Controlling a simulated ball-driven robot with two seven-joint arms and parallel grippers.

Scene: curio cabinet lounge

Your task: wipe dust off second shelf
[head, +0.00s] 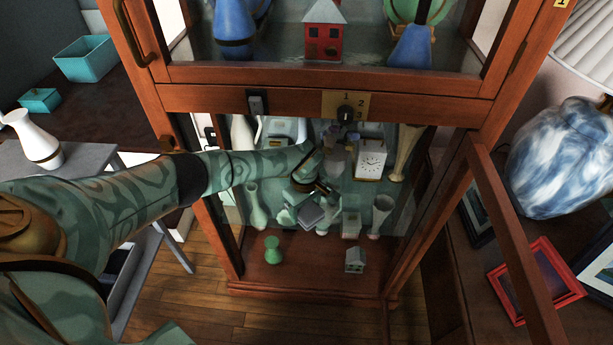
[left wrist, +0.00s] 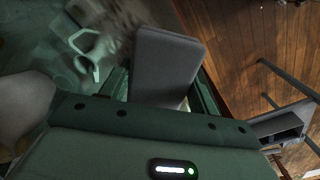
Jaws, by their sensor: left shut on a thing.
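My left arm reaches through the open lower front of the wooden cabinet (head: 385,103). My left gripper (head: 310,196) is among the ornaments at the glass shelf (head: 285,190). It is shut on a grey slab-like pad (left wrist: 168,65), which stands up between the fingers in the left wrist view. In that view a blurred grey, dust-like patch (left wrist: 122,18) lies on the greenish surface just left of the pad. I cannot tell whether the pad touches the shelf. My arm and hand hide part of the shelf. My right gripper is out of view.
A white clock (head: 370,164), a flared vase (head: 405,153) and a pale vase (head: 256,206) stand close around the hand. A green ornament (head: 272,250) and a small house (head: 355,260) stand at the bottom. The lower door (head: 512,245) hangs open at right.

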